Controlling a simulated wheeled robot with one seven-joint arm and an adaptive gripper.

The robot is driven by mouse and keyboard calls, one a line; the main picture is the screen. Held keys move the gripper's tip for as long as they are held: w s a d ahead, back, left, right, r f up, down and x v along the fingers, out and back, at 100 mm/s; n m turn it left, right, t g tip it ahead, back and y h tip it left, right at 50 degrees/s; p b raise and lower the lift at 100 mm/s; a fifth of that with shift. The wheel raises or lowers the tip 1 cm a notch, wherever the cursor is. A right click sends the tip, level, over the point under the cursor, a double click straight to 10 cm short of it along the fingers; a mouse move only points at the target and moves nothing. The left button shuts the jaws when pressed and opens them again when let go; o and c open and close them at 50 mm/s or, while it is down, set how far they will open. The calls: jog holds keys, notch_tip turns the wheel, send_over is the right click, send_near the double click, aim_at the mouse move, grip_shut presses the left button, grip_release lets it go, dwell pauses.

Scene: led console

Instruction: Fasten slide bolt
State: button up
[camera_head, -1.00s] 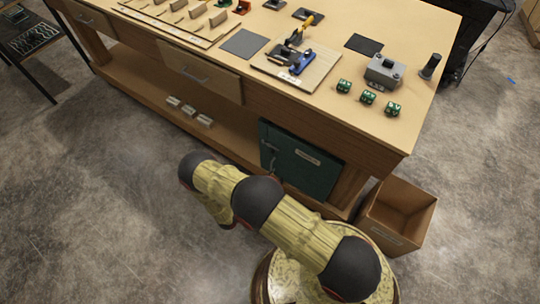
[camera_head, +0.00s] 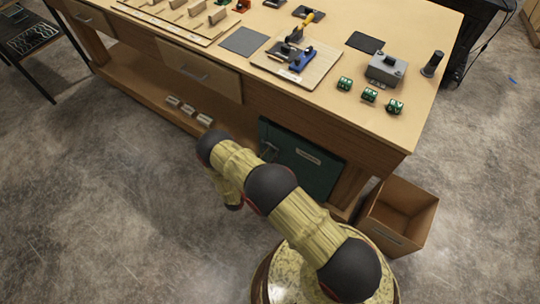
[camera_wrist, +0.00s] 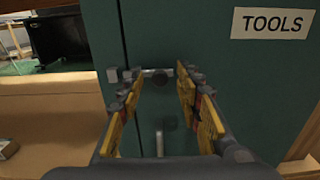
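The green cabinet (camera_head: 310,178) stands under the workbench in the head view. Its front fills much of the wrist view, with a white TOOLS label (camera_wrist: 272,23) at upper right. A metal slide bolt (camera_wrist: 151,72) lies horizontally across this front, with a dark round knob (camera_wrist: 160,83) near its middle. A small metal block (camera_wrist: 112,75) sits at its left, beside a vertical seam. I cannot tell whether the bar spans the seam. My gripper (camera_wrist: 158,80) is open, its fingers to the left and right of the knob. Contact with it is not visible.
A vertical pale handle (camera_wrist: 159,143) is below the bolt. The workbench (camera_head: 425,110) overhangs the cabinet and carries several fixtures. An open cardboard box (camera_head: 400,213) stands on the floor right of the cabinet.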

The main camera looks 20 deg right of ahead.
jog(key=shift+c, duration=1.3)
grip_shut()
